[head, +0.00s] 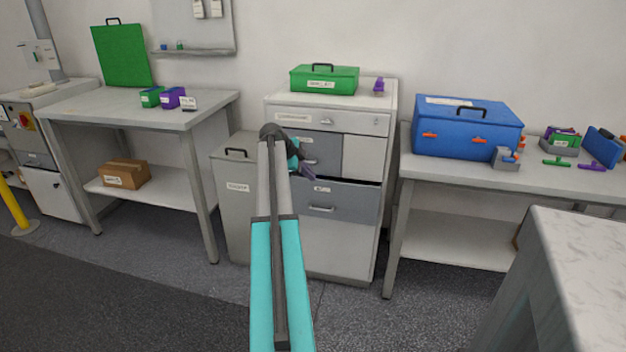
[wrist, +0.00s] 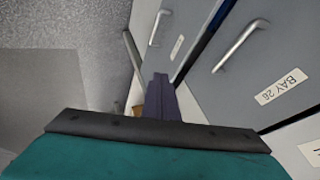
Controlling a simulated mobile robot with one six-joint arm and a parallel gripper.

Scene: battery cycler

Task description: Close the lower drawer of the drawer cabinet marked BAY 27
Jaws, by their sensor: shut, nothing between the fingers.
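The grey-white drawer cabinet (head: 350,268) stands against the wall in the middle of the head view. Its grey-blue lower drawer (head: 357,204) stands out a little, with a dark gap above its front. In the wrist view, the lower drawer's front (wrist: 183,20) has a handle and an unreadable label. The drawer above it (wrist: 262,60) has a label reading BAY 26. My gripper (head: 308,171) is shut and empty, in front of the cabinet near the lower drawer's top edge. Its dark purple fingers (wrist: 164,98) show in the wrist view; contact cannot be told.
A grey bin (head: 238,195) stands close left of the cabinet. A green case (head: 324,79) sits on top of the cabinet. Workbenches stand left (head: 100,104) and right (head: 560,178). A pale countertop (head: 585,250) fills the lower right. The floor in front is clear.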

